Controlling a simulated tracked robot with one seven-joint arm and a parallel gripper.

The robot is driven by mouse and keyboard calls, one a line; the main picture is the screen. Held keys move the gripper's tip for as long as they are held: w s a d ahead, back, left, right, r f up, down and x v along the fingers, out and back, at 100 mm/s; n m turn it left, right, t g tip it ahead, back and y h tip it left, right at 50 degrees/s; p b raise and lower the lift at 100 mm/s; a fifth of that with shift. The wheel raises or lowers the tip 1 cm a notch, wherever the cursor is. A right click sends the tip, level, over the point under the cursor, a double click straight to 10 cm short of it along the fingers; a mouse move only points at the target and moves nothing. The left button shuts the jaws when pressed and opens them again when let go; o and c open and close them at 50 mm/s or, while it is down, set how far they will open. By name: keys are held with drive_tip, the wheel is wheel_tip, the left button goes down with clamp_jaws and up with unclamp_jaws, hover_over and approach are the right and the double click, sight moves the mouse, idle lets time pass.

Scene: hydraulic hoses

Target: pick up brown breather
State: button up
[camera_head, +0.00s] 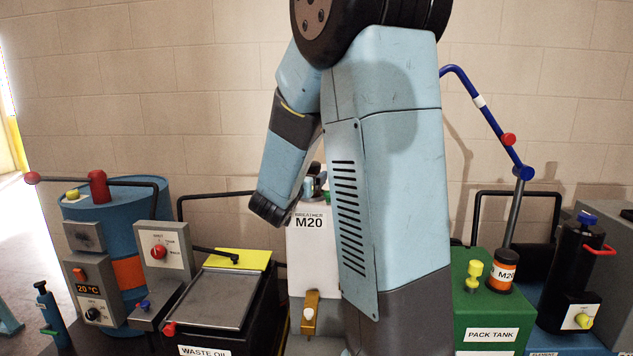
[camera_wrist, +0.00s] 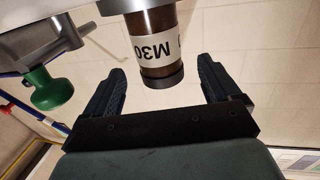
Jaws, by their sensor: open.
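The brown breather (camera_wrist: 160,50) is a brown cylinder with a white M30 label and a dark end cap, in the wrist view at upper centre. My gripper (camera_wrist: 163,65) is open, with one dark finger to each side of the breather's capped end. Gaps show between both fingers and the breather. Whether it is fully between the fingers in depth, I cannot tell. In the head view my own arm fills the middle, and I cannot make out the fingers or the brown breather there.
A green knob (camera_wrist: 52,88) is left of the fingers in the wrist view. In the head view a white box (camera_head: 308,250) marked BREATHER M20 stands behind my arm. A green pack tank (camera_head: 490,310) carries an orange M20 cylinder (camera_head: 502,270). A waste oil tray (camera_head: 222,297) is left.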

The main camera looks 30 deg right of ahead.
drive_tip(key=x, duration=0.4)
drive_tip(key=shift+w+d, duration=0.2)
drive_tip(key=shift+d, duration=0.05)
drive_tip(key=c, duration=1.2)
